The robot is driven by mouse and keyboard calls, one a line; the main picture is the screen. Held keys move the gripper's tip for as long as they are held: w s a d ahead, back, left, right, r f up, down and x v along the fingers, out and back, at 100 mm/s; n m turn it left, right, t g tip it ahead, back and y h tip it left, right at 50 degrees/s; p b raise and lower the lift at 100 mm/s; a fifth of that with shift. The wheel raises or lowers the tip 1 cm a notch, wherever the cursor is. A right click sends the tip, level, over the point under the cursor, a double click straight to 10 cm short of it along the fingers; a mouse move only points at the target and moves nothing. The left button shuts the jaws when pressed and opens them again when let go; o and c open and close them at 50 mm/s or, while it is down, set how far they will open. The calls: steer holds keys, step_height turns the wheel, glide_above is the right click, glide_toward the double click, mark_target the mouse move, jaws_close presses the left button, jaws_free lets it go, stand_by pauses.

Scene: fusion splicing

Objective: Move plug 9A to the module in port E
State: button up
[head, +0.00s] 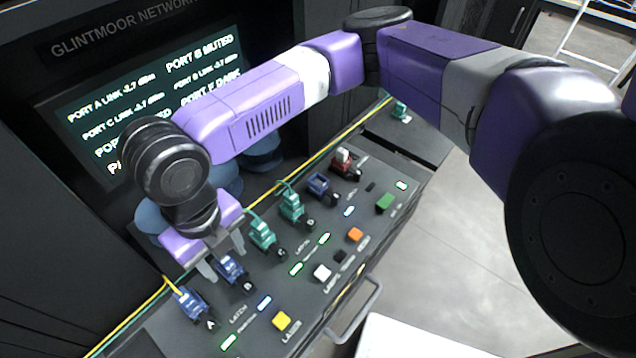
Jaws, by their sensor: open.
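My gripper (222,258) is open, fingers pointing down, just behind and above the blue module at port B (232,268). I cannot tell whether the fingers touch it. The module in port E (320,186) is dark blue, with no cable visible on it. Blue port A (191,302) has a yellow cable at its back. Teal plugs with green cables sit at port C (263,236) and port D (292,207). No label 9A is readable, so I cannot tell which plug it is.
A red and white piece (345,163) sits at the last port. Coloured buttons, such as a yellow one (282,321), and lit indicators line the panel front. A yellow cable (322,153) runs along the back. A screen (110,110) behind is partly hidden by my arm; it reads "Port B muted".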

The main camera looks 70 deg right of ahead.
stand_by(0.6)
jaws_close()
stand_by(1.2)
steer(key=shift+r, duration=0.15)
steer(key=shift+r+p, duration=2.6)
steer(key=shift+r, duration=0.3)
